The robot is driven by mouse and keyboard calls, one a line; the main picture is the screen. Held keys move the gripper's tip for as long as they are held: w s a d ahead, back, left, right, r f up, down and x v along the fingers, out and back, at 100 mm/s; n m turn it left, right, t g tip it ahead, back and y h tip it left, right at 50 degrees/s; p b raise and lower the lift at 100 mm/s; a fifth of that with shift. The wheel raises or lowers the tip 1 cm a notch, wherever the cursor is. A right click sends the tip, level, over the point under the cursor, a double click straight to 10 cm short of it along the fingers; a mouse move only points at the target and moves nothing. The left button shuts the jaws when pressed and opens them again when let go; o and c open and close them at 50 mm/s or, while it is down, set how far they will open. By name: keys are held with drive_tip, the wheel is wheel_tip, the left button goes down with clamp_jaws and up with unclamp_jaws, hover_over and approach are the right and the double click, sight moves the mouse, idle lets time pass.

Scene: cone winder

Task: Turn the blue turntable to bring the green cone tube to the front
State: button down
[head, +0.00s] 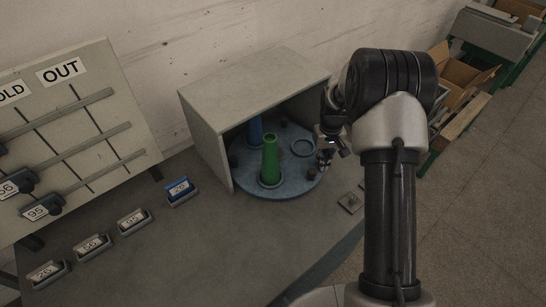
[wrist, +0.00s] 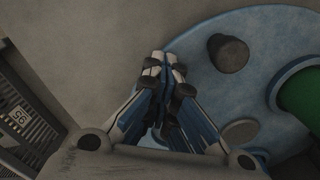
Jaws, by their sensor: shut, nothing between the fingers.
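The blue turntable (head: 290,187) sits partly under a grey hood and also shows at the right of the wrist view (wrist: 205,75). The green cone tube (head: 270,163) stands upright on its near side, toward the open front; its green side shows at the right edge of the wrist view (wrist: 303,96). A blue cone tube (head: 256,131) stands behind it, partly hidden. A dark round knob (wrist: 229,53) rises near the turntable's rim. My gripper (head: 324,165) is at the turntable's right edge. In the wrist view its fingers (wrist: 165,62) are shut and empty, beside the rim; contact is unclear.
The grey hood (head: 250,90) covers the turntable's back and left. Several numbered holders, one with a blue card (head: 180,190), stand on the table at left. A rack board marked OUT (head: 75,120) stands behind them. Cardboard boxes (head: 460,75) are at far right.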

drive_tip(key=shift+w+f, duration=0.55)
drive_tip(key=shift+w+d, duration=0.15)
drive_tip(key=shift+w, duration=0.65)
drive_tip(key=shift+w+d, duration=0.1)
drive_tip(key=shift+w, duration=0.7)
drive_tip(key=d+r+p, duration=0.3)
drive_tip(key=d+r, duration=0.1)
drive_tip(key=r, duration=0.2)
drive_tip(key=shift+w+d+r, duration=0.15)
